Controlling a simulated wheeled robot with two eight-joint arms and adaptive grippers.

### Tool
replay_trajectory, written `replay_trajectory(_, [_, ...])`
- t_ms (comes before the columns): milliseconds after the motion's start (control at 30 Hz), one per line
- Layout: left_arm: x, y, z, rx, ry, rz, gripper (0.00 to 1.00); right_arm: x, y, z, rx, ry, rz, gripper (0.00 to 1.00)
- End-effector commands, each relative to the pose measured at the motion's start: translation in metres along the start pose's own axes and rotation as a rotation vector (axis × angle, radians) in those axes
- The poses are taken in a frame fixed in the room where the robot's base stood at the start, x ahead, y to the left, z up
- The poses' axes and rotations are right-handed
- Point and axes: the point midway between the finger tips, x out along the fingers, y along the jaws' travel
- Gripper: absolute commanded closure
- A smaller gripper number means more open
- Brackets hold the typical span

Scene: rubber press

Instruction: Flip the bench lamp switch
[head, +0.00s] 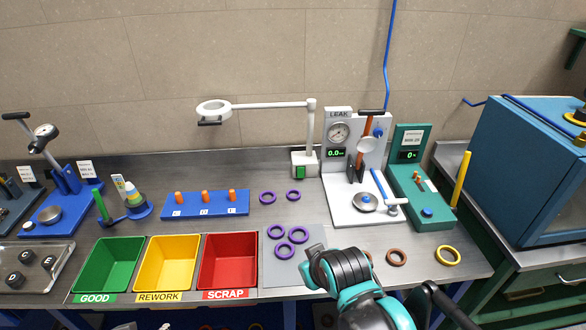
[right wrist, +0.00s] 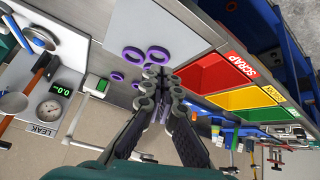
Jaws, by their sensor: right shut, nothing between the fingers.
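The bench lamp (head: 309,130) stands at the back of the bench, with a ring head on a long white arm reaching left. Its white base (head: 311,157) carries a green switch (head: 300,172) on the front. In the right wrist view the green switch (right wrist: 101,85) shows left of my fingers. My right gripper (right wrist: 158,78) is shut and empty, its fingertips together. In the head view my right arm comes in from the bottom, over the front of the bench, well short of the lamp and apart from it. Its fingertips are hidden there. My left gripper is not in view.
A blue peg block (head: 205,207) is to the left.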

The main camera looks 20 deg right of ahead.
Motion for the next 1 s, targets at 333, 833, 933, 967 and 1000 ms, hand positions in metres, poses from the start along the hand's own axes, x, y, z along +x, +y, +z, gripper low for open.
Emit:
replay_trajectory(333, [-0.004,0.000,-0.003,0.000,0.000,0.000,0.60,0.054,0.053,-0.114,-0.418,0.031,0.074,1.00])
replay_trajectory(833, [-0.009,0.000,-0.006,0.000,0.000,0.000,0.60,0.196,0.138,-0.212,-1.014,0.015,0.195,1.00])
replay_trajectory(933, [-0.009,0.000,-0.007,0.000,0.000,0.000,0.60,0.221,0.150,-0.218,-1.100,0.007,0.214,1.00])
replay_trajectory(967, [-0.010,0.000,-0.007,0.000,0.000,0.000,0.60,0.227,0.153,-0.219,-1.121,0.004,0.219,1.00])
replay_trajectory(1000, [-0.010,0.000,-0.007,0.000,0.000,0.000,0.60,0.234,0.156,-0.221,-1.146,0.001,0.223,1.00])
